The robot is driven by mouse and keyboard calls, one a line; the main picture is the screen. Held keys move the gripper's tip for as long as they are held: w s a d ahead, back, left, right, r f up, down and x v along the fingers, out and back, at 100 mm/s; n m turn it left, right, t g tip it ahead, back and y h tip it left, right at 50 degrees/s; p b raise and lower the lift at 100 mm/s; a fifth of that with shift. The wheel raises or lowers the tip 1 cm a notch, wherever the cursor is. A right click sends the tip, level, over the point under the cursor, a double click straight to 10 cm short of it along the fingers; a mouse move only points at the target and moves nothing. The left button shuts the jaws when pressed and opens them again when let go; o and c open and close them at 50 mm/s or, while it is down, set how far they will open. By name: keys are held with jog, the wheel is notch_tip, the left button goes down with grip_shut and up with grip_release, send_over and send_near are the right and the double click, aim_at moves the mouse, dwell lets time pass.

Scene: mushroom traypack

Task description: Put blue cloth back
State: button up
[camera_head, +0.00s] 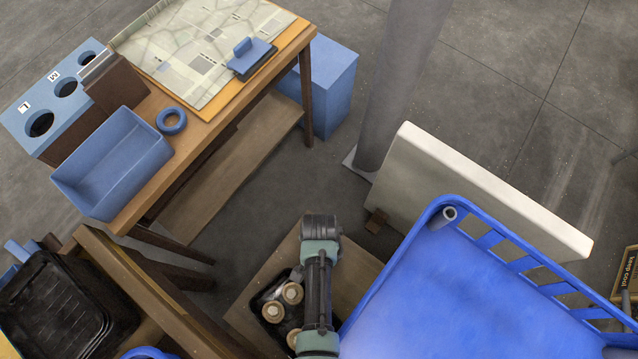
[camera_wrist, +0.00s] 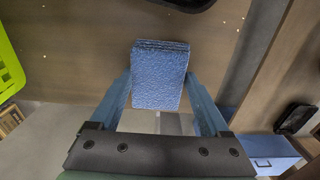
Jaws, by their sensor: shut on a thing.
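The blue cloth (camera_wrist: 160,68) is a folded, textured blue block in the middle of the wrist view. My gripper (camera_wrist: 158,88) is shut on it, with one blue finger on each side. Beyond the cloth is a brown wooden surface (camera_wrist: 85,65); I cannot tell how far below it is or whether the cloth touches it. In the head view only my arm shows at the bottom middle, and I cannot make out the cloth or the fingers there.
In the wrist view a lime green crate (camera_wrist: 8,62) stands at the left. In the head view a table holds a blue bin (camera_head: 124,152), a blue ring (camera_head: 171,112) and a stamp-like blue block (camera_head: 250,60). A black tray (camera_head: 262,300) holds mushrooms. A large blue bed-like container (camera_head: 480,290) fills the right.

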jog(key=o, duration=1.2)
jog(key=shift+f, duration=0.1)
jog(key=shift+c, duration=0.2)
